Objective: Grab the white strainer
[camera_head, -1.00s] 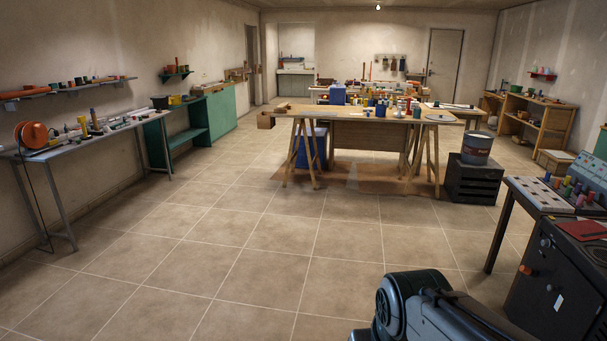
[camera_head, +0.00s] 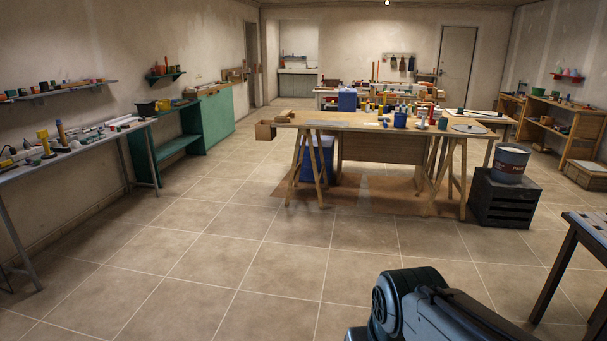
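I cannot make out a white strainer in this view. A pale, flat round thing (camera_head: 468,128) lies at the right end of the wooden trestle table (camera_head: 330,122); it is too small to tell what it is. Part of my arm shows at the bottom right, but my gripper is out of view.
The trestle table stands ahead, crowded with cans and bottles. A paint bucket (camera_head: 510,163) sits on a dark crate (camera_head: 502,198) at its right. A workbench (camera_head: 95,150) runs along the left wall, and a dark table (camera_head: 583,240) is at the right. The tiled floor (camera_head: 220,245) between is clear.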

